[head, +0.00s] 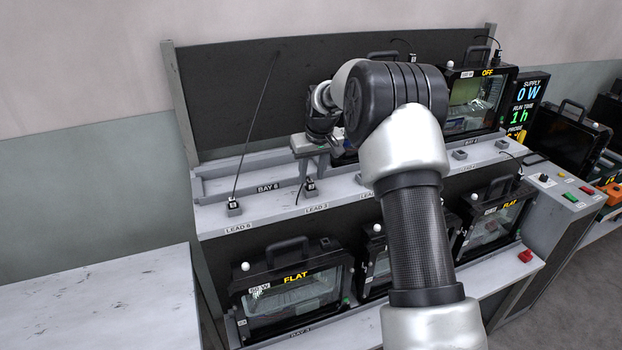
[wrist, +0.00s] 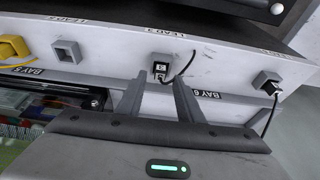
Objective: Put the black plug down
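A black plug (wrist: 160,68) with a white label sits in a small grey holder on the shelf edge marked LEAD 3. Its black cable curves off to the right in the wrist view. The plug (head: 310,186) also shows in the head view, just below my gripper (head: 312,174). My gripper (wrist: 160,82) is open, its two fingers spread with nothing held between them. The plug lies between and slightly beyond the fingertips. Whether a finger touches it I cannot tell. A second black plug (head: 233,205) stands in the LEAD 6 holder, its cable rising.
A yellow plug (wrist: 14,46) and an empty grey holder (wrist: 67,51) are at the left in the wrist view. BAY 6 (head: 268,188) looks empty. My arm hides much of the upper shelf. A bare bench (head: 100,300) is at left.

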